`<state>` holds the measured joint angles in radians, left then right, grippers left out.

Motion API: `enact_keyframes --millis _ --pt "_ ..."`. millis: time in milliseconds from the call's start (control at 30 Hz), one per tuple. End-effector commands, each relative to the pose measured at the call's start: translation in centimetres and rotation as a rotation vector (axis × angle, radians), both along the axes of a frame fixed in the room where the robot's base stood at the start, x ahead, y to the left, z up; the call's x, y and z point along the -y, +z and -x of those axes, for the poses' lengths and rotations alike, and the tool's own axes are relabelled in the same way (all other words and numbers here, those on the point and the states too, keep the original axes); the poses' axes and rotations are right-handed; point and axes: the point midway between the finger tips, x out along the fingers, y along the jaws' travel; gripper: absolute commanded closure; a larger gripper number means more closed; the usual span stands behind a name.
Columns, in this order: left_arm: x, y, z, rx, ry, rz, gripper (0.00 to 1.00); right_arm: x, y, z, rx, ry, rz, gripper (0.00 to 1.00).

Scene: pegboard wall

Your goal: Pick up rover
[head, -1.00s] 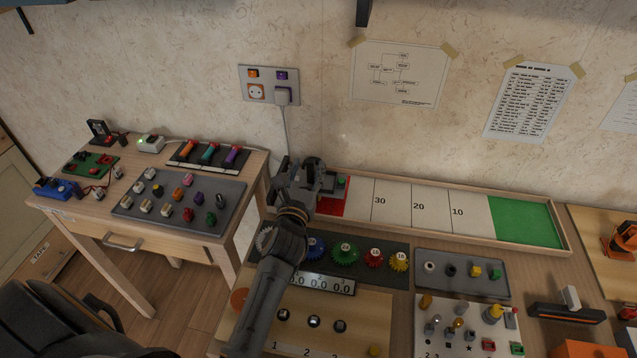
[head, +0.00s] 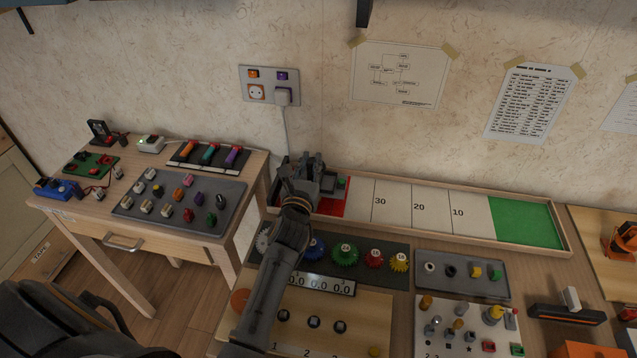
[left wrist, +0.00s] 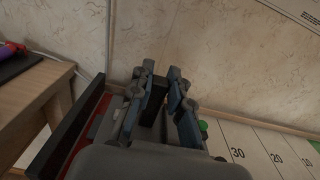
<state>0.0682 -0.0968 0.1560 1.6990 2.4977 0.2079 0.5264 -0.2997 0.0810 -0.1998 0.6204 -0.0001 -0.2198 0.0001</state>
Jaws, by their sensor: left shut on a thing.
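The rover (head: 341,182) is mostly hidden behind my left gripper in the head view. Only a small green and dark part shows, at the red left end of the number track (head: 525,221). My left gripper (head: 314,166) is at that end, its fingers close together and shut on the rover. In the left wrist view the fingers (left wrist: 163,88) stand on either side of a dark upright piece, and a green knob of the rover (left wrist: 203,126) shows just right of them. My right gripper is not in view.
The track has a raised wooden rim, and its numbered fields are clear. Coloured gears (head: 345,252) and a grey tray (head: 462,274) lie in front of it. A side table (head: 90,205) with switches stands left. A wall socket (head: 268,87) with a cord is behind.

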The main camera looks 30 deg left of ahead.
Motion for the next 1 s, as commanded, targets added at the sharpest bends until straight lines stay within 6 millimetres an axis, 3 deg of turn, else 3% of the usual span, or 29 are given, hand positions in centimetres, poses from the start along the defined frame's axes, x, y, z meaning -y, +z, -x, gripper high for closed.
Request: enact_keyframes --millis 267,500,833,1000 --pt "0.0 0.6 0.0 0.005 -0.001 -0.002 1.00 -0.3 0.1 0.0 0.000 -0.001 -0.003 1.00" --pt "0.0 3.8 0.0 0.008 -0.002 -0.006 1.00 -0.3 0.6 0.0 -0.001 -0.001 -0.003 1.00" --pt "2.5 9.7 4.7 0.006 -0.003 -0.002 1.00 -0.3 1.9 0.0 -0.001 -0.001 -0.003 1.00" --pt "4.2 10.8 7.8 0.003 -0.002 0.001 1.00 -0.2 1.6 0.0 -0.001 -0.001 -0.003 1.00"
